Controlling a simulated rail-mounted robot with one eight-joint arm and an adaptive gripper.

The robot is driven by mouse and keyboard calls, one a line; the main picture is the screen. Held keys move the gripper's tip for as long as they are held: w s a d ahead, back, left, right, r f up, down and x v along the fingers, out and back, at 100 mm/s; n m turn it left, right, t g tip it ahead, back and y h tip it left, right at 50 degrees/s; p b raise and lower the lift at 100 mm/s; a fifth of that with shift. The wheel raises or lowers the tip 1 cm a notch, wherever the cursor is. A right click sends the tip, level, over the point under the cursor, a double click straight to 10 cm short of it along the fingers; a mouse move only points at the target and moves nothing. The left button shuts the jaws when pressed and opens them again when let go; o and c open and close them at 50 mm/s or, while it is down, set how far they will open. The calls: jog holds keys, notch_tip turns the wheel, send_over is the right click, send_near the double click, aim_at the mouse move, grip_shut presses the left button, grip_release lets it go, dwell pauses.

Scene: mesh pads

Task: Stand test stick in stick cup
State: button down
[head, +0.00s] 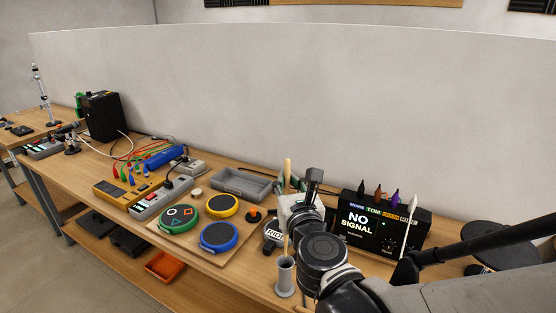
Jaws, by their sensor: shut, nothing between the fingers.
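The grey stick cup (286,278) stands upright near the front edge of the bench. A pale wooden test stick (287,172) rises upright above my wrist. A lower length of wood in line with it enters the cup's mouth, so it looks like one stick standing in the cup, its middle hidden behind my gripper. My gripper (293,209) is beside the stick above the cup, shut with nothing held. My own wrist hides much of it, and the fingertips do not show clearly. I cannot tell whether it touches the stick.
Left of the cup lie round green (179,219), yellow (222,206) and blue (219,237) pads on a board. A grey tray (243,186) sits behind. A "NO SIGNAL" monitor (362,222) with markers on top stands right of my wrist.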

jog(key=shift+f+b, duration=4.85)
jog(key=shift+f, duration=0.6)
jog(key=c, duration=2.4)
grip_release()
jog(key=o, duration=0.6)
jog(key=shift+c, duration=0.2)
jog(key=shift+s, duration=0.1)
jog(key=s+d, duration=0.2)
jog(key=s, duration=0.9)
jog(key=shift+s, duration=0.3)
jog(key=shift+a+r, duration=0.1)
